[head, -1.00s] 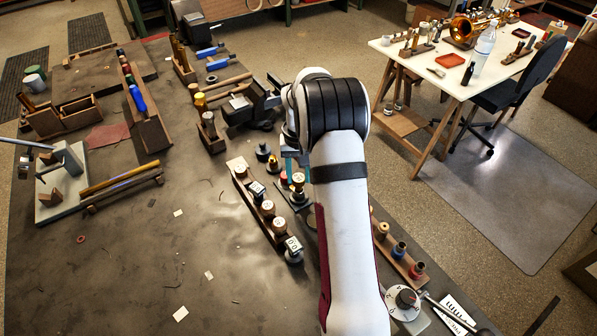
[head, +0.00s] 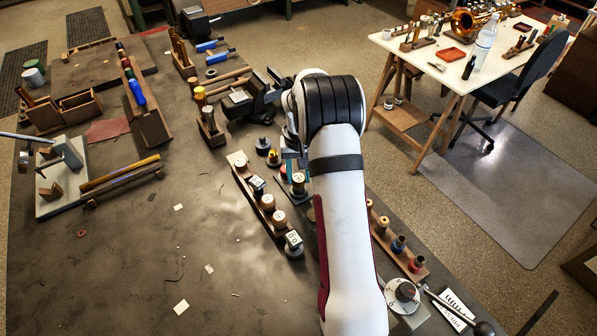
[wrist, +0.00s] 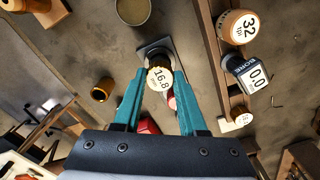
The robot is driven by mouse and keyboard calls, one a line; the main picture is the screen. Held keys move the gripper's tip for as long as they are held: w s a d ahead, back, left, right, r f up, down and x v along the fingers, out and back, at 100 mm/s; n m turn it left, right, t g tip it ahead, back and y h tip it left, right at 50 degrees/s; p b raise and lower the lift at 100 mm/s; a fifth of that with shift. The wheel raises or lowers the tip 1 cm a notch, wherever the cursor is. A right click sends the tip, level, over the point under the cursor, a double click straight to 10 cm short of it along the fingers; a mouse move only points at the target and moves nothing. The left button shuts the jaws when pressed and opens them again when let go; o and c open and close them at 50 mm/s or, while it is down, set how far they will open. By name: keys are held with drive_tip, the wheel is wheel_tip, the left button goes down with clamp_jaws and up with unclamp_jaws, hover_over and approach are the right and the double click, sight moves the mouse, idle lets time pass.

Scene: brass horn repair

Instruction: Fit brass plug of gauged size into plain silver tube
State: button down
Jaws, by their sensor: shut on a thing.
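My gripper (wrist: 158,76) points down over the bench, its two teal fingers closed on a brass plug (wrist: 157,73) whose round cream top reads 16.8. The plug is directly over or on a small dark square plate (wrist: 146,49); I cannot tell whether it touches. In the head view my white arm hides most of the gripper. I cannot make out a plain silver tube with certainty; a round, hollow-looking cylinder (wrist: 134,10) stands at the top of the wrist view.
A wooden rack (head: 240,178) holds several cream-topped pieces and a block reading 0.0 (wrist: 257,74). A second rack (head: 410,262) stands right of my arm. A black vice (head: 245,98) stands behind. Bench surface (head: 130,250) at front left is mostly clear.

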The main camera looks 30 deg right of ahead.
drive_tip(key=shift+f, duration=0.15)
drive_tip(key=shift+c, duration=0.3)
unclamp_jaws()
drive_tip(key=shift+r, duration=3.5)
